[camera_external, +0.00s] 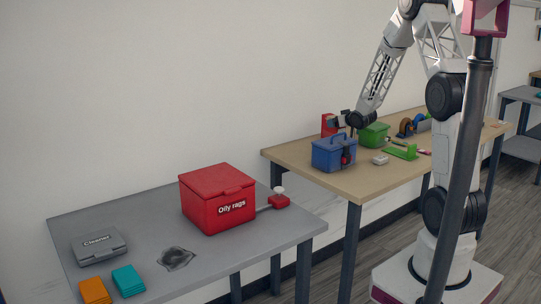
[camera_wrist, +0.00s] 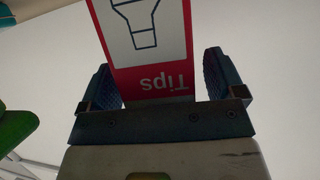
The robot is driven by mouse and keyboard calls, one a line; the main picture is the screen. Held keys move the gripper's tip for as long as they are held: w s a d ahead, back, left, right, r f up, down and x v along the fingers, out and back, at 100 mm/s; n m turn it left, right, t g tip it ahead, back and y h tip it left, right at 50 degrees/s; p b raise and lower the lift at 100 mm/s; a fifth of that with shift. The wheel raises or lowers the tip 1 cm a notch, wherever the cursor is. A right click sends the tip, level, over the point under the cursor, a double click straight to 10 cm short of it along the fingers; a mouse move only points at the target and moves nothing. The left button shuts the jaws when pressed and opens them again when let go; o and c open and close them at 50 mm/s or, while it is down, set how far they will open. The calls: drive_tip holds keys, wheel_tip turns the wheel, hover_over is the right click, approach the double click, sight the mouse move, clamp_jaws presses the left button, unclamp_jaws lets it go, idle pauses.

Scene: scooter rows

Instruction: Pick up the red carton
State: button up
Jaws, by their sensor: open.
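The red carton (camera_external: 328,121) stands at the back left of the wooden table in the external view, partly hidden by my gripper. In the wrist view the carton (camera_wrist: 153,82) shows a red face with a white panel, a bulb-like drawing and the word "Tips" upside down. My gripper (camera_external: 336,123) is at the carton in the external view. In the wrist view my gripper (camera_wrist: 170,78) is open, with one finger on each side of the carton and a visible gap on both sides.
A blue toolbox (camera_external: 334,153) stands just in front of the carton. A grey table (camera_external: 290,229) at left holds a red "Oily rags" box (camera_external: 217,198).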

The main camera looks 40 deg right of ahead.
drive_tip(key=shift+c, duration=0.3)
drive_tip(key=c, duration=1.1)
drive_tip(key=shift+o, duration=0.2)
drive_tip(key=shift+r, duration=0.15)
drive_tip(key=shift+r, duration=0.75)
wheel_tip(320, 180, up, 2)
drive_tip(key=s+a, duration=0.2)
drive_tip(key=s, duration=0.5)
drive_tip(key=s+a+r, duration=0.1)
drive_tip(key=s+a, duration=0.2)
drive_tip(key=s, duration=0.5)
drive_tip(key=shift+a+r, duration=0.15)
drive_tip(key=shift+a, duration=0.15)
